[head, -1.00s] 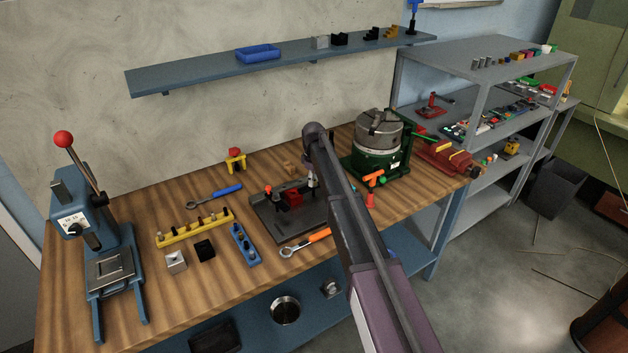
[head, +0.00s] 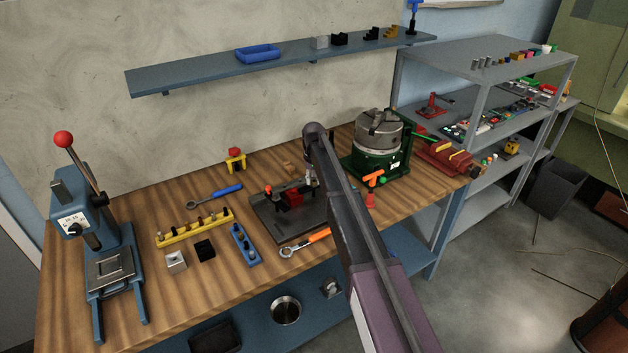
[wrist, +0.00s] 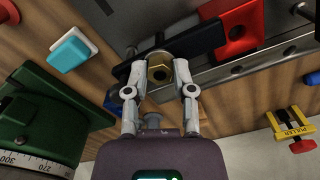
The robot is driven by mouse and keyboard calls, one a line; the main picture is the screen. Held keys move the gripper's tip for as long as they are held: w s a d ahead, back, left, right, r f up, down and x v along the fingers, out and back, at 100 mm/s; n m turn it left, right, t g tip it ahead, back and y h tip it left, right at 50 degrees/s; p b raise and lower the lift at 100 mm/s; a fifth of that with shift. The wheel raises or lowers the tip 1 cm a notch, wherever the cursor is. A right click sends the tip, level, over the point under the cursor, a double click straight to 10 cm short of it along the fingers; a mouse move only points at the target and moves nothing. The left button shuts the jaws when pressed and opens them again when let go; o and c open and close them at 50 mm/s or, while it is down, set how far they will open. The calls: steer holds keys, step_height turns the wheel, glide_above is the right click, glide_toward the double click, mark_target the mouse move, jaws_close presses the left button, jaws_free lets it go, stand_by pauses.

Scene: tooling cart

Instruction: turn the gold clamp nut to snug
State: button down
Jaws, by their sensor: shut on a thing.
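The gold clamp nut (wrist: 159,69) shows in the wrist view on a dark clamp strap (wrist: 200,43), which reaches over to a red block (wrist: 240,28). My gripper (wrist: 161,90) is shut on the nut, with one pale finger on each side of it. In the head view, the red block (head: 292,198) sits on a dark grey fixture plate (head: 275,222) on the bench. My gripper (head: 312,180) is low over the right part of this plate, partly hidden behind my arm. I cannot make out the nut in the head view.
A green rotary chuck (head: 378,150) stands close to the right of the fixture. An orange-handled wrench (head: 305,244) lies in front and a blue-handled wrench (head: 215,196) behind left. A yellow puller (head: 236,162) stands at the back.

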steer(key=shift+m, duration=0.8)
steer(key=shift+c, duration=2.3)
jaws_free()
steer(key=shift+s, duration=0.15)
steer(key=s+d, duration=0.4)
steer(key=s, duration=0.2)
steer(key=s+d, duration=0.4)
steer(key=s, duration=0.2)
steer(key=s+d, duration=0.4)
steer(key=s, duration=0.2)
steer(key=shift+s+d, duration=0.25)
steer(key=s+d, duration=0.4)
steer(key=s, duration=0.5)
steer(key=s+d, duration=0.4)
steer(key=s, duration=0.5)
